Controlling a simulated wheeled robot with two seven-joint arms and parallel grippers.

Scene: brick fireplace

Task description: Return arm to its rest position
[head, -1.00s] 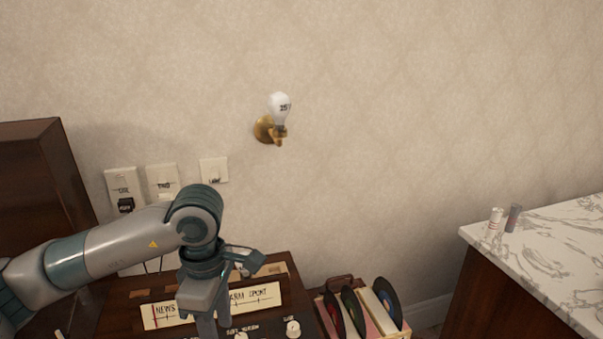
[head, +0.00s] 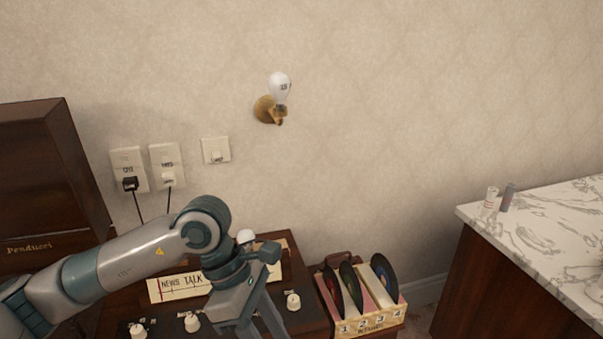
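My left arm (head: 130,258) comes in from the left and reaches over the wooden radio cabinet. Its gripper (head: 260,322) points down in front of the radio's dial. The fingertips run to the bottom edge of the head view, so I cannot see whether they are apart or hold anything. My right arm and gripper are not in view.
The radio's dial strip (head: 180,285) is partly behind my arm, with white knobs (head: 293,301) below. A numbered record rack (head: 372,318) stands to the right. A marble counter (head: 545,222) carries two small cylinders. Wall plates (head: 167,165) and a bulb lamp (head: 279,88) are behind.

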